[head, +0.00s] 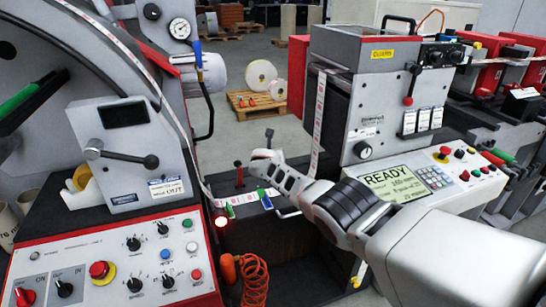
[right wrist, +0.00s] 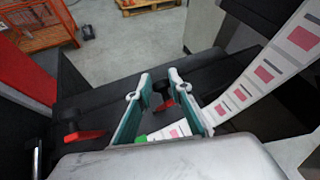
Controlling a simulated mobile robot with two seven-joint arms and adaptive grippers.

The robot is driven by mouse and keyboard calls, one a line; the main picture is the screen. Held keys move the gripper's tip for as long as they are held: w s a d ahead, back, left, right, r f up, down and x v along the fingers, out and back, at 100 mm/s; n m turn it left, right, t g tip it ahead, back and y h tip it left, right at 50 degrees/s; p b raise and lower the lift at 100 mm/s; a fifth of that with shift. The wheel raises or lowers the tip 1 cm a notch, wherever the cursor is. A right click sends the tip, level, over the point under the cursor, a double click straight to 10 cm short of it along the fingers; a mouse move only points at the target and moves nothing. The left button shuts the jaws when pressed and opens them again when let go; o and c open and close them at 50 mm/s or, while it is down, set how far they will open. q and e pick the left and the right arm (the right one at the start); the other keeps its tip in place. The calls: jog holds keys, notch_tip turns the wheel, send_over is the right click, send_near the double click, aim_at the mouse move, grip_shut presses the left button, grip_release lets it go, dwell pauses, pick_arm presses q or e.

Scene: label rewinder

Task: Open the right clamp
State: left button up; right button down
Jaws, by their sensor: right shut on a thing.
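The right clamp (right wrist: 164,104), with a dark top and a red handle, stands between the fingers of my right gripper (right wrist: 161,82) in the right wrist view. That gripper is shut on it. In the head view my right gripper (head: 262,154) reaches in from the right above the dark splice table between the machine's two halves, hiding most of the clamp. The left clamp (right wrist: 84,135), with a red handle, sits apart to the left; it also shows in the head view (head: 238,173). My left gripper is not in view.
A printed label web (right wrist: 240,95) runs close along the right of my right gripper. A control panel with a READY screen (head: 392,187) is at the right. A grey panel with knobs (head: 130,255) is at the left, beside an orange coiled hose (head: 254,280).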

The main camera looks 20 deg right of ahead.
jog(key=shift+w+r, duration=0.15)
jog(key=shift+r, duration=0.15)
dwell(0.4)
jog(key=c, duration=2.1)
grip_release()
jog(key=shift+c, duration=0.2)
jog(key=shift+a+f, duration=0.1)
jog(key=shift+f, duration=0.1)
jog(key=shift+s+a, duration=0.1)
jog(key=shift+s, duration=0.1)
jog(key=s+a+r, duration=0.1)
jog(key=s+a, duration=0.1)
jog(key=s, duration=0.5)
jog(key=s+a, duration=0.3)
jog(key=s, duration=0.3)
jog(key=shift+s+r, duration=0.35)
jog(key=shift+r, duration=0.05)
jog(key=shift+f, duration=0.1)
